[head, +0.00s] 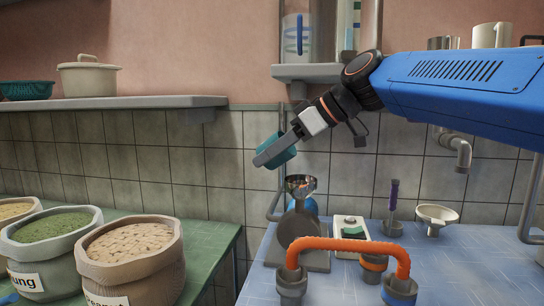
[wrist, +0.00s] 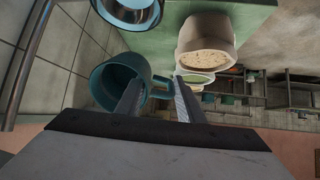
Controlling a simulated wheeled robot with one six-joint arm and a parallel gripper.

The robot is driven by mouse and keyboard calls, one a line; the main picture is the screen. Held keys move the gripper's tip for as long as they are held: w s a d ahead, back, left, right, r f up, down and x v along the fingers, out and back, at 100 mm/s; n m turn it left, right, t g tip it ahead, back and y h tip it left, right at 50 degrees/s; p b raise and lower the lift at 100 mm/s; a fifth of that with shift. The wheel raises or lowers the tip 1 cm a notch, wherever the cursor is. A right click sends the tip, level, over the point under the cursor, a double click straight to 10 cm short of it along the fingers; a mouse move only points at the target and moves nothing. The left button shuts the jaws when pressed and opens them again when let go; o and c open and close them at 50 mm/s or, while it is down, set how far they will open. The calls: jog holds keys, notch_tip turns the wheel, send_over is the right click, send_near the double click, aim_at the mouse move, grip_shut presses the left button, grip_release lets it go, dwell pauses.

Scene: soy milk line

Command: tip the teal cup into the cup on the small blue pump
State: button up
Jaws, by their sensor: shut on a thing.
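The teal cup (head: 284,146) hangs in the air at the end of my gripper (head: 264,158), above and a little left of the small blue pump (head: 309,206). In the wrist view the teal cup (wrist: 103,84) looks tilted, and its handle lies between the two fingers of my gripper (wrist: 158,88). The fingers are shut on it. A steel, bowl-like cup (head: 300,186) sits on top of the pump, below and right of the teal cup and apart from it. What the teal cup holds cannot be made out.
An orange pipe (head: 350,244) arches over the blue table (head: 460,250) in front of the pump. A white box with a green top (head: 350,229) and a white funnel (head: 436,217) stand to the right. Open sacks (head: 133,262) stand on the left. A wall shelf (head: 306,72) is above.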

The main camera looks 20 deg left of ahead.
jog(key=h, duration=0.7)
jog(key=d+h, duration=0.1)
jog(key=h, duration=0.2)
jog(key=shift+f+t+h, duration=0.3)
jog(key=shift+f+h, duration=0.1)
dwell(0.4)
